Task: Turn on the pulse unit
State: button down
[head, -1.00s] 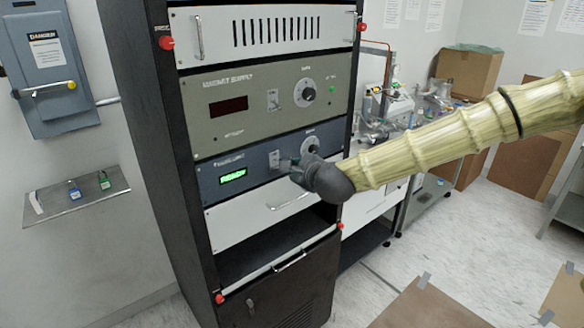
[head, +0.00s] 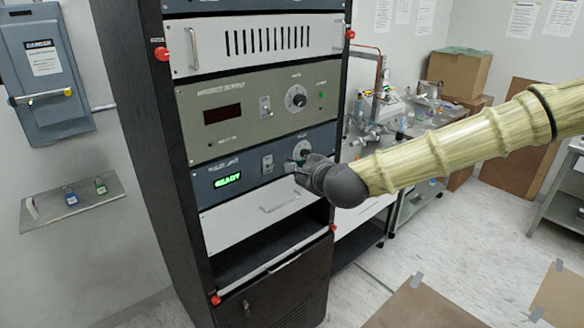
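The pulse unit (head: 207,184) is a dark blue panel in the black rack. Its green display (head: 227,180) reads READY. A toggle switch (head: 267,163) on a light plate sits right of the display, and a round knob (head: 302,151) is further right. My gripper (head: 292,168) is at the right part of the panel, just right of the switch and below the knob. I cannot tell whether it touches the panel. Its fingers are small and partly hidden, so their opening is unclear.
The magnet supply (head: 225,90), a beige panel with a dark display, is directly above. A white drawer (head: 235,215) with a handle is below. A wall shelf (head: 75,205) with padlocks is at left. A cluttered bench (head: 420,125) stands behind at right.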

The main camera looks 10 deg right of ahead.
jog(key=shift+v, duration=0.9)
jog(key=shift+w+a, duration=0.1)
jog(key=shift+a, duration=0.05)
jog(key=s+f+n+g+b, duration=0.15)
jog(key=s+f+n, duration=0.3)
jog(key=f, duration=0.75)
jog(key=s+a+f+n+g+b, duration=0.1)
jog(key=s+f+n+g, duration=0.35)
jog(key=f, duration=0.75)
jog(key=s+f+n+g+b, duration=0.1)
jog(key=s+f+n, duration=0.1)
jog(key=s+f, duration=0.75)
jog(key=s+d+f+n+g+h+b, duration=0.1)
jog(key=s+d+f+n+g, duration=0.2)
jog(key=s+f, duration=0.9)
jog(key=s+d+f+n+g+h+b, duration=0.1)
jog(key=s+d+f+n, duration=0.5)
jog(key=s+f, duration=0.6)
jog(key=s+n+g+h, duration=0.1)
jog(key=s+n+g, duration=0.1)
jog(key=shift+d+n+g+h+b, duration=0.3)
jog(key=shift+n+g+b, duration=0.1)
